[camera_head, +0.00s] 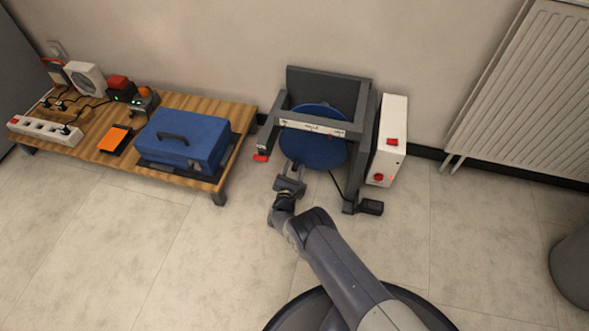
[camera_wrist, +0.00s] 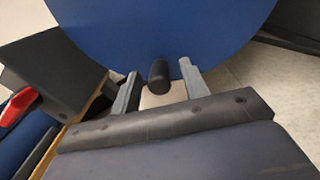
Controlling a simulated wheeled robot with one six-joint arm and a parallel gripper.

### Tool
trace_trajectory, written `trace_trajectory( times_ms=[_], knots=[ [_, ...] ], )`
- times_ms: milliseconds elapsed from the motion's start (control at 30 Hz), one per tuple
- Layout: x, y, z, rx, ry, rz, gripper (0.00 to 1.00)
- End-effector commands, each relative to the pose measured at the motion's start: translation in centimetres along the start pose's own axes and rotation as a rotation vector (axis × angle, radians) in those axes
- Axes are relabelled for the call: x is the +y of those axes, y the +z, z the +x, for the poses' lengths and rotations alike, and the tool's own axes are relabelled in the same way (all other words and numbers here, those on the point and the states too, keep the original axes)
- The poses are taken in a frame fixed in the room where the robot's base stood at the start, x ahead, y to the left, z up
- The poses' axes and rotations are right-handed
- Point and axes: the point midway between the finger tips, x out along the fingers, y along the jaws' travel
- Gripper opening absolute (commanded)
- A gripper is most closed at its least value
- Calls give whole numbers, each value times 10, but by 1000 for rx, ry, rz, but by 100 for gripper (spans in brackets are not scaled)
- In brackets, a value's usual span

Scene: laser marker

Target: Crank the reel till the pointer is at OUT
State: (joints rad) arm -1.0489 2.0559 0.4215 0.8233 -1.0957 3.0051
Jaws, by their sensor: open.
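The reel is a blue disc (camera_head: 316,151) held in a dark grey frame (camera_head: 365,125) against the wall. A white label strip (camera_head: 315,127) runs across the top of the frame, with a small red mark near its right end; its lettering is too small to read. In the wrist view the blue disc (camera_wrist: 160,25) fills the top, and a black crank knob (camera_wrist: 158,76) sticks out at its lower edge. My gripper (camera_head: 291,172) is at the disc's lower left. In the wrist view its open fingers (camera_wrist: 158,82) stand on either side of the knob, with gaps visible.
A white box (camera_head: 388,140) with red switches stands right of the frame. A red lever (camera_head: 261,156) is at the frame's left. A low wooden table (camera_head: 190,102) holds a blue case (camera_head: 182,140) and a power strip (camera_head: 44,128). A radiator (camera_head: 530,90) is at right.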

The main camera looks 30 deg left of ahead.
Motion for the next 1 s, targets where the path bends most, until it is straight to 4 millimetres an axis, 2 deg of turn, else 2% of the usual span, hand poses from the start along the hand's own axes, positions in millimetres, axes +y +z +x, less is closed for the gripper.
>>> trace_trajectory(
  times_ms=[167, 367, 1000],
  knots=[
    [1, 3, 0, 0, 0, 0, 43],
    [6, 18, 0, 0, 0, 0, 43],
    [31, 89, 2, 0, 0, 0, 43]
  ],
)
